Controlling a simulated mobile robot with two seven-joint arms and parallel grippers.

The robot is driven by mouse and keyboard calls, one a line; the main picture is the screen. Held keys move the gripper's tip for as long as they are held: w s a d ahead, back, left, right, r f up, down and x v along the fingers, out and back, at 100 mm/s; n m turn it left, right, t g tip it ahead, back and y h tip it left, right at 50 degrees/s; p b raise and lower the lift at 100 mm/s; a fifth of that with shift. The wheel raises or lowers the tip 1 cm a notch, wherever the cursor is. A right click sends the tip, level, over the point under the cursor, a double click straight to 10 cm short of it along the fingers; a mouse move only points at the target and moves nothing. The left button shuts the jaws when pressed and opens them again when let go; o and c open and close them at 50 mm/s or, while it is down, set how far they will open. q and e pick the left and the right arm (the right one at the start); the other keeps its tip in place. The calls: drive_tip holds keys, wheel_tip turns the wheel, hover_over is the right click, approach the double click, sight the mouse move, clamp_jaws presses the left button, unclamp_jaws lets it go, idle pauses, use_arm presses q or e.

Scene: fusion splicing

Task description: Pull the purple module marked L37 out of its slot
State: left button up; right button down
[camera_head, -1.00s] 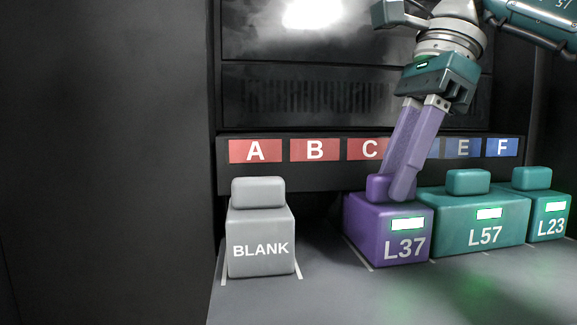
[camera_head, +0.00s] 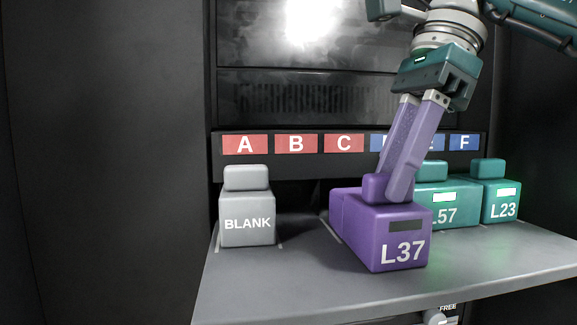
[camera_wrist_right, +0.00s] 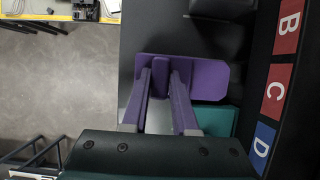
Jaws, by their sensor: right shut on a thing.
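The purple module marked L37 (camera_head: 380,237) sits on the grey shelf (camera_head: 290,285), pulled forward of the row, its front near the shelf's front edge. Its small front window is dark. My right gripper (camera_head: 390,190) comes down from above and is shut on the knob on the module's top. In the right wrist view, the fingers of the right gripper (camera_wrist_right: 160,95) are on both sides of the knob, with the purple module (camera_wrist_right: 205,78) under them. My left gripper is not in view.
A grey BLANK module (camera_head: 247,215) stands left of L37, with a gap between. Teal modules L57 (camera_head: 455,205) and L23 (camera_head: 501,203) stand at right, L57 partly hidden. A label strip (camera_head: 262,157) runs behind. The shelf's front left is bare.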

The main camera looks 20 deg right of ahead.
drive_tip(key=c, duration=0.6)
unclamp_jaws()
drive_tip(key=p+v, duration=0.7)
drive_tip(key=v, duration=0.3)
